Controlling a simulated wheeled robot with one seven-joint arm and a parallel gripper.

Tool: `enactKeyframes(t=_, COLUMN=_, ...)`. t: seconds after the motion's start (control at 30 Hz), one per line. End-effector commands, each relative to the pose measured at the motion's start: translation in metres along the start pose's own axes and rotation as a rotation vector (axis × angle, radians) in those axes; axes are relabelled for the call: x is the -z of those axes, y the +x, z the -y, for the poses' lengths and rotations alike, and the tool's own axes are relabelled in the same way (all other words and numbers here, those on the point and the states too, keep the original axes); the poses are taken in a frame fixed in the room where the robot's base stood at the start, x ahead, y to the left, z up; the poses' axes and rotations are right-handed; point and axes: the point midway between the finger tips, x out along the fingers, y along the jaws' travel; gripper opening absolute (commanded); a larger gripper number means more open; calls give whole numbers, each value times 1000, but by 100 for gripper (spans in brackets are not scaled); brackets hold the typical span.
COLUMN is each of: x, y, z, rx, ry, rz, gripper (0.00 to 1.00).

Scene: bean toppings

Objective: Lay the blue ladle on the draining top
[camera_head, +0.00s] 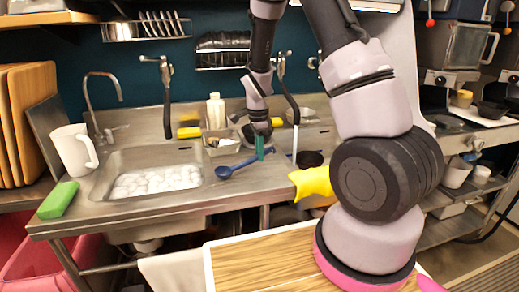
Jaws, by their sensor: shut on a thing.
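A blue ladle (241,164) is at the steel draining top (205,202), right of the sink basin. Its round bowl points left and its handle runs up to the right to my gripper. My gripper (261,157), with teal fingers, points down and is shut on the handle. The fingers hide part of the handle. I cannot tell whether the ladle touches the steel or hangs just above it.
The sink basin (103,190) holds white foam or plates. A white pitcher (72,150) and a green sponge (58,200) stand at its left. A yellow cloth (312,184) hangs over the front edge. A soap bottle (216,112) stands behind. The steel in front of the ladle is clear.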

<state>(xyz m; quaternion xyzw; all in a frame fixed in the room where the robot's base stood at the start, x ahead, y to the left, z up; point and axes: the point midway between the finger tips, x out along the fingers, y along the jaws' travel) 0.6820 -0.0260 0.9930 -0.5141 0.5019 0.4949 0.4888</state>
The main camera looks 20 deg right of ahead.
Motion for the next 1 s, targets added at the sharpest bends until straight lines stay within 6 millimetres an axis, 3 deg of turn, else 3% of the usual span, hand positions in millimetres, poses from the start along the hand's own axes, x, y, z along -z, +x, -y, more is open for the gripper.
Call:
enactKeyframes(t=0.17, x=0, y=0, z=0, rx=0, ry=0, rz=0, gripper=0)
enactKeyframes(t=0.2, x=0, y=0, z=0, rx=0, ry=0, rz=0, gripper=40)
enactKeyframes(t=0.27, x=0, y=0, z=0, rx=0, ry=0, rz=0, gripper=63)
enactKeyframes(t=0.67, x=0, y=-6, z=0, rx=2, ry=-1, rz=0, gripper=64)
enactKeyframes(t=1.0, x=0, y=-68, z=1, rx=6, ry=-1, rz=1, gripper=64)
